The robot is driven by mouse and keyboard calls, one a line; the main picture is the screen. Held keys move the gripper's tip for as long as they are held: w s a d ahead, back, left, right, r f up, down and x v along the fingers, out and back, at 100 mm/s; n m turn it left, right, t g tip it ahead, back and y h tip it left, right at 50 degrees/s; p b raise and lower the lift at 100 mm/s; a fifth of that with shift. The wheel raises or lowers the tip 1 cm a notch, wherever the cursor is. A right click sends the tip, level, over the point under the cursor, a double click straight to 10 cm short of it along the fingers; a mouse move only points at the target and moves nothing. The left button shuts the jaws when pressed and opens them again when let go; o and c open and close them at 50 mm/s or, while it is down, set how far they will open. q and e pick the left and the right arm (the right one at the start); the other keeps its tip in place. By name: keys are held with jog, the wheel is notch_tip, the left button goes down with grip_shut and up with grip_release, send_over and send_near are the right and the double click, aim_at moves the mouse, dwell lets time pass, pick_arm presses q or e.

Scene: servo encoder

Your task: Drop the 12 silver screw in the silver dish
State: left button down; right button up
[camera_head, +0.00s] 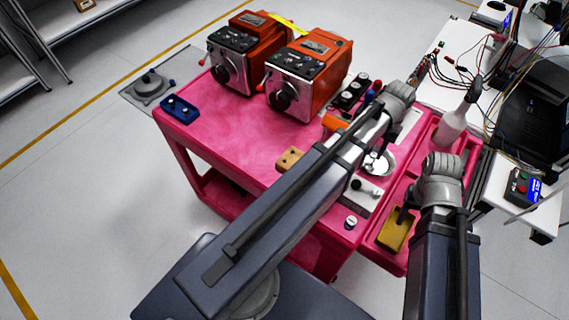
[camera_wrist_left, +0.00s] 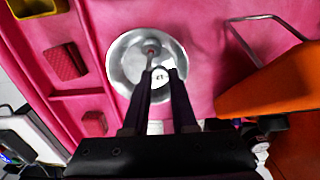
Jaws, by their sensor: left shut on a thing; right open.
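The silver dish (camera_wrist_left: 118,62) is a shiny round bowl on the pink cart top. In the head view the dish (camera_head: 387,163) shows partly behind my left arm. My left gripper (camera_wrist_left: 160,76) is over the dish in the wrist view, fingers shut on a small pale round piece (camera_wrist_left: 160,77) with a dark mark, apparently the silver screw; the number is too small to read surely. A small screw-like form with a round head (camera_wrist_left: 152,47) shows against the dish beside the left fingertip. My right gripper (camera_head: 402,216) is open, pointing down above a yellow bin.
The yellow bin (camera_head: 396,237) sits in the cart's right tray. Two orange machines (camera_head: 308,85) stand at the back. A blue holder (camera_head: 179,108), a tan block (camera_head: 289,159) and a white-topped piece (camera_head: 350,222) lie on the cart. A bottle (camera_head: 455,125) stands at right.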

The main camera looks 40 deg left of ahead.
aim_at(374, 154)
pick_arm(q)
jog(key=c, duration=0.6)
grip_release()
jog(key=shift+c, duration=0.2)
jog(key=shift+r, duration=0.15)
pick_arm(e)
jog(key=shift+r, duration=0.15)
pick_arm(q)
notch_tip(374, 154, up, 8)
jog(key=p, duration=0.8)
jog(key=shift+f, duration=0.2)
pick_arm(e)
notch_tip(374, 154, up, 8)
jog(key=shift+f, duration=0.25)
pick_arm(q)
jog(key=shift+f, duration=0.1)
jog(key=s+d+m, duration=0.1)
jog(key=s+d, duration=0.1)
jog(key=s, duration=0.3)
jog(key=s+d+m, duration=0.1)
jog(key=s, duration=0.4)
jog(key=s+d+m+y, duration=0.1)
jog(key=s+d, duration=0.1)
jog(key=s, duration=0.3)
jog(key=shift+d+m, duration=0.35)
jog(key=shift+m, duration=0.05)
